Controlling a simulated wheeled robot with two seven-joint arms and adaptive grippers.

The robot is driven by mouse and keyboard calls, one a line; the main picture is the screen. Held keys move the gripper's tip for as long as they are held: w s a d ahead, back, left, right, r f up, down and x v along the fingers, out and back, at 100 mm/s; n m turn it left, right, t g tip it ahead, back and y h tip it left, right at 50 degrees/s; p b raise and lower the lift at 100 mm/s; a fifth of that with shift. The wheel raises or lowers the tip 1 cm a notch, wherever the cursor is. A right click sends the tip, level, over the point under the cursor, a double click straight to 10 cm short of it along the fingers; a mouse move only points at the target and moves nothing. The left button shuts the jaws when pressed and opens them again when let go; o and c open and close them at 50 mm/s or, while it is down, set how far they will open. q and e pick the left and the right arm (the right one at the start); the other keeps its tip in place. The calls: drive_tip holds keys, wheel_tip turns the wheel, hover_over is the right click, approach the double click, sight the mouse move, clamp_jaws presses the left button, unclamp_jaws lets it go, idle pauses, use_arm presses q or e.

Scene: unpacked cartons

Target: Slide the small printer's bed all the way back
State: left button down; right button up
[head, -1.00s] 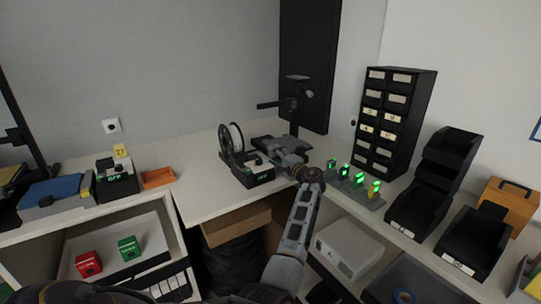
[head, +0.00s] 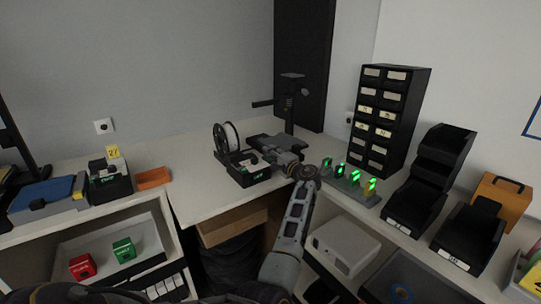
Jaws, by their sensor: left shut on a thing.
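The small printer has a black base (head: 249,176) with a green display, a white filament spool (head: 228,137) on its left and a dark upright post (head: 289,112) at the back. Its dark flat bed (head: 266,140) lies in front of the post, behind the base. My left gripper (head: 272,154) reaches in from the right, at the bed's front edge, and is shut on the bed. The fingertips are small and partly hidden, so the exact grip point is unclear. My right gripper is not in view.
A larger printer with a blue bed (head: 45,191) stands at far left, near an orange tray (head: 153,178). Right of my arm are a stand with green-lit items (head: 352,184), a black drawer cabinet (head: 390,120) and black bins (head: 415,208). The white table front (head: 200,204) is clear.

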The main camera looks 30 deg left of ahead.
use_arm(q)
drive_tip(key=shift+a, duration=0.1)
drive_tip(key=shift+w+a, duration=0.25)
drive_tip(key=shift+a, duration=0.25)
drive_tip(key=shift+b+x, duration=0.35)
drive_tip(key=shift+x, duration=0.55)
drive_tip(key=shift+w+a, duration=0.15)
drive_tip(key=shift+a, duration=0.3)
drive_tip(key=c, duration=1.2)
unclamp_jaws()
drive_tip(key=shift+w, duration=0.1)
drive_tip(key=shift+o, duration=0.2)
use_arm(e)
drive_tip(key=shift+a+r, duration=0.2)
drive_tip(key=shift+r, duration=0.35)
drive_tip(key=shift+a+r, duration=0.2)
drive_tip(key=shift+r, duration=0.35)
use_arm(q)
drive_tip(key=shift+d, duration=0.15)
drive_tip(key=shift+v, duration=5.85)
